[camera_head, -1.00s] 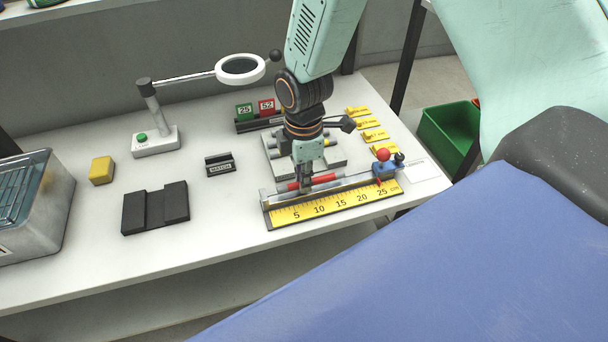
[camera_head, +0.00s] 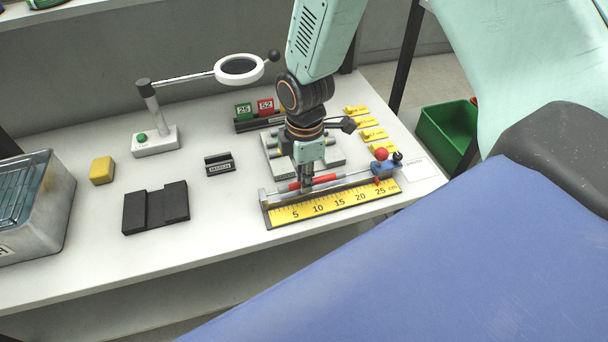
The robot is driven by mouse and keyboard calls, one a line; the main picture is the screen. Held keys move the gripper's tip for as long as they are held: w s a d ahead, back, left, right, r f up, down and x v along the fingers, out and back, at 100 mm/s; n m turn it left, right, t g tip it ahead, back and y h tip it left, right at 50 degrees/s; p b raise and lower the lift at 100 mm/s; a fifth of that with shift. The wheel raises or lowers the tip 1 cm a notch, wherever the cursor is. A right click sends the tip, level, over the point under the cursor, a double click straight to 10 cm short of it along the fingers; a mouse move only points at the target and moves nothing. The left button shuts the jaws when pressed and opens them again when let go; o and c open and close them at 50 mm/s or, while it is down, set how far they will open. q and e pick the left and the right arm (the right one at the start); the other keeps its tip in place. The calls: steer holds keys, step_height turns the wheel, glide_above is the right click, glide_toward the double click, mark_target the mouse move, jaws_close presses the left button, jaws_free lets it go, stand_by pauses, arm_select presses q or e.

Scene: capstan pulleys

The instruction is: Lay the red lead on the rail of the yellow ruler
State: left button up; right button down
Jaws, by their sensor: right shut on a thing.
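The yellow ruler (camera_head: 335,203) lies near the front edge of the white table, its numbers facing me. Its grey rail (camera_head: 277,198) runs along the back of the scale. My right gripper (camera_head: 306,184) points down and is shut on the red lead (camera_head: 322,180), whose red ends show on both sides of the fingers. The lead lies along the rail's direction, at or just above it; I cannot tell whether it touches. A blue slider with a red knob (camera_head: 381,154) sits at the ruler's right end. My left gripper is out of view.
A grey rack (camera_head: 334,157) stands behind my gripper. Green and red number tags (camera_head: 266,106) and yellow pieces (camera_head: 373,134) are farther back. A magnifier lamp (camera_head: 155,139), a yellow block (camera_head: 102,170), black blocks (camera_head: 155,207) and a metal bin (camera_head: 50,205) stand left.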

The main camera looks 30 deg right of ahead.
stand_by(0.3)
steer(key=shift+f+b, duration=0.3)
steer(key=shift+f, duration=0.45)
steer(key=c, duration=1.2)
jaws_free()
steer(key=shift+o, duration=1.4)
steer(key=shift+r, duration=0.1)
step_height(320, 180, up, 7)
steer(key=p, duration=0.7)
